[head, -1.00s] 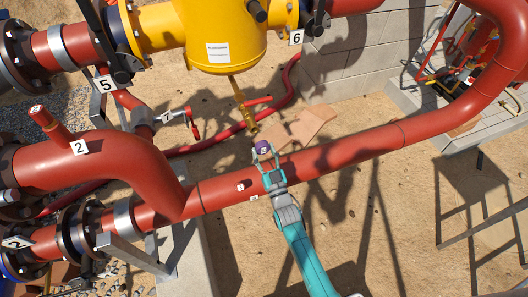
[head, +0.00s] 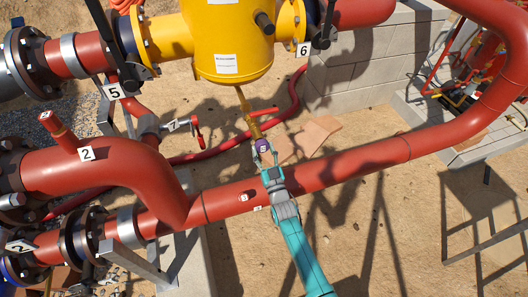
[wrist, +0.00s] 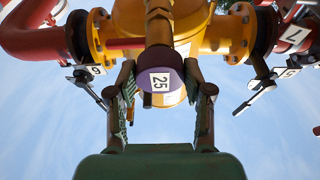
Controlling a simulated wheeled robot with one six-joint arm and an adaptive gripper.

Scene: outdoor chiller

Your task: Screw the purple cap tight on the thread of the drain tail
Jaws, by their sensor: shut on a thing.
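The purple cap (head: 262,146) is between the fingers of my gripper (head: 265,154), which is shut on it. In the wrist view the cap (wrist: 160,77) shows a white label reading 25, with my gripper's fingers (wrist: 160,92) on both sides. The brass drain tail (head: 250,124) hangs down from the yellow vessel. Its lower end meets the cap in the head view. In the wrist view the drain tail (wrist: 158,25) runs up behind the cap. I cannot tell whether the thread is inside the cap.
The yellow vessel (head: 228,45) is above the drain tail. A thick red pipe (head: 330,170) crosses under my arm. A red handle (head: 264,112) sticks out beside the tail. A red hose (head: 285,113) and flat tan slabs (head: 312,136) lie on the ground behind.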

